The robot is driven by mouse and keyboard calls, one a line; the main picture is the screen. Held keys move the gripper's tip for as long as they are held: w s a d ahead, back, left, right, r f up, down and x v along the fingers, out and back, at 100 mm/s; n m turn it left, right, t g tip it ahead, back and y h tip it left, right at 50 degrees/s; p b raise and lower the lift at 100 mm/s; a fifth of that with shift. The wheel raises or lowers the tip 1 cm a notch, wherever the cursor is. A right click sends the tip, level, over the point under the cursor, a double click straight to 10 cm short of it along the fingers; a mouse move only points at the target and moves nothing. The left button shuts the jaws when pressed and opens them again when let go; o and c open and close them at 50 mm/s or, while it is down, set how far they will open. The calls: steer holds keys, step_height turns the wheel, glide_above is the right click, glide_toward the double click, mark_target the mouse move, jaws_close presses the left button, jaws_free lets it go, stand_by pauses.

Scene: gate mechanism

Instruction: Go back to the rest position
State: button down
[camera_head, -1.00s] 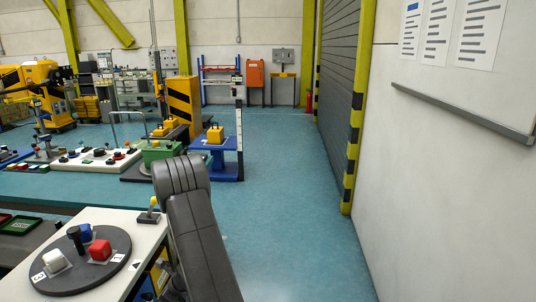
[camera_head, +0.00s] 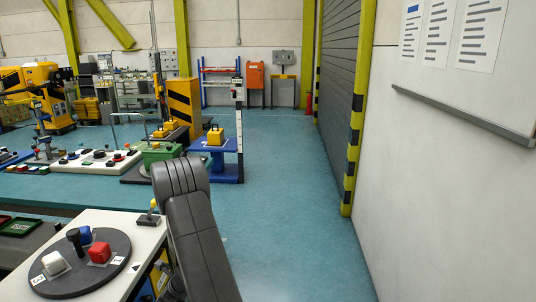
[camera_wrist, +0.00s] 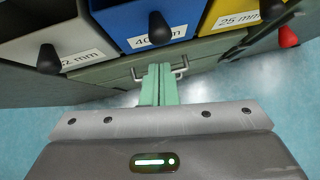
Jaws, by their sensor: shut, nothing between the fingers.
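My gripper (camera_wrist: 159,70) shows in the wrist view, its two pale green fingers together and empty. Its tips appear in front of a grey-green drawer front (camera_wrist: 110,72) with a metal handle (camera_wrist: 180,68); I cannot tell whether they touch. Above that front are a grey bin (camera_wrist: 25,22), a blue bin (camera_wrist: 125,18) labelled 40 mm and a yellow bin (camera_wrist: 228,10) labelled 25 mm, each with a black knob. In the head view my grey arm rises beside the near table, and the gripper is hidden.
The near white table (camera_head: 128,224) holds a dark round plate (camera_head: 118,244) with white, red and blue blocks and a black knob. A wall with a whiteboard (camera_head: 470,110) is on the right. The blue-green floor (camera_head: 290,210) is open ahead, before a blue stand (camera_head: 222,165).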

steer(key=v, duration=1.1)
steer(key=a+r+x, duration=0.1)
steer(key=x, duration=1.3)
steer(key=d+f+y+b, duration=0.5)
steer(key=d+b, duration=0.2)
steer(key=b, duration=0.6)
steer(key=shift+s+f+t, duration=0.2)
steer(key=shift+f+t, duration=0.1)
steer(key=shift+f, duration=0.1)
steer(key=shift+d, duration=0.1)
